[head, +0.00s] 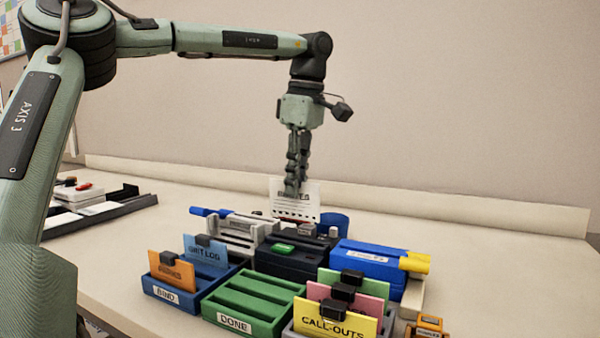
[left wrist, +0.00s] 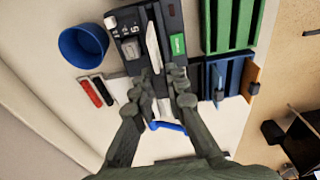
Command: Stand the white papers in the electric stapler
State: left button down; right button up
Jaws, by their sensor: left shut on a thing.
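My left gripper (head: 294,190) points down and is shut on the white papers (head: 297,208), a sheet with dark print, held upright. In the left wrist view the papers (left wrist: 152,48) show nearly edge-on as a pale strip beyond the fingertips (left wrist: 163,85). The electric stapler seems to be the dark unit (head: 282,262) with a green button, below and in front of the papers. It also shows in the left wrist view (left wrist: 172,14), with the strip over its middle. I cannot tell whether the papers' lower edge touches it. My right gripper is not in view.
A white-grey device (head: 236,233) stands left of the stapler and a blue unit (head: 362,260) right of it. In front are the blue BIND rack (head: 190,303), green DONE rack (head: 248,306) and CALL-OUTS card (head: 338,326). A blue cup (left wrist: 83,47) stands close behind the stapler.

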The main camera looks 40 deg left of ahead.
aim_at(297, 210)
pick_arm(q)
jog(key=shift+w+f, duration=0.1)
jog(key=shift+f, duration=3.6)
jog(key=c, duration=1.6)
grip_release()
jog(key=shift+o, duration=0.7)
jog(key=shift+r, duration=4.55)
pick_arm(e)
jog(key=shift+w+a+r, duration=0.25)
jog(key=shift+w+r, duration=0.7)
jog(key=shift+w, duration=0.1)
